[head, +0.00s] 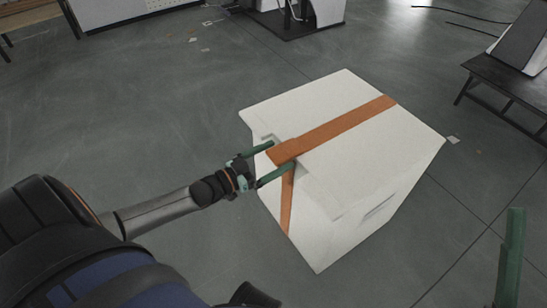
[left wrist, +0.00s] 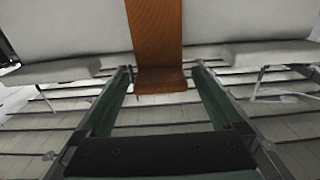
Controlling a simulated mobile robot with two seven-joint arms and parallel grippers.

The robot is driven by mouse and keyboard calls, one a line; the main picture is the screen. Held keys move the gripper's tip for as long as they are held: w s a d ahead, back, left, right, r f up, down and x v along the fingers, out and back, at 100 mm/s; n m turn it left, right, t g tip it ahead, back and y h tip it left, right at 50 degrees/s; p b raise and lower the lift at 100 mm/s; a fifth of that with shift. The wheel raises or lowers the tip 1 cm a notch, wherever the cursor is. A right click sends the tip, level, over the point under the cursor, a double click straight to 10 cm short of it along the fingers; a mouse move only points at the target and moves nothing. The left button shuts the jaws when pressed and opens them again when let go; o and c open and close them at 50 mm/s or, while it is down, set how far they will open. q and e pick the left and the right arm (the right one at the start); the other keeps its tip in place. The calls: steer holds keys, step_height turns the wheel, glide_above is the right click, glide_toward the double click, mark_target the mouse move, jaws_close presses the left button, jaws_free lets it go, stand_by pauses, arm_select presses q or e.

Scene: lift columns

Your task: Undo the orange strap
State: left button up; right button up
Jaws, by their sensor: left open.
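A white box (head: 350,125) stands on the floor in the middle of the head view. The orange strap (head: 345,128) runs across its top to the near left edge, and an orange strip (head: 287,205) runs down the side below. My left gripper (head: 282,157) is open at that edge, with one green finger on each side of the strap. In the left wrist view the strap (left wrist: 154,35) comes down between the open fingers, with its end there. I cannot tell whether the fingers touch it. One green finger of my right gripper (head: 511,258) shows at the lower right, away from the box.
A dark bench (head: 500,82) with a slanted panel stands at the right. Equipment on a dark base (head: 295,28) and a white board (head: 105,10) are at the back. The grey floor around the box is mostly clear.

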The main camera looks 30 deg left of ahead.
arm_select(q)
jaws_close()
stand_by(0.8)
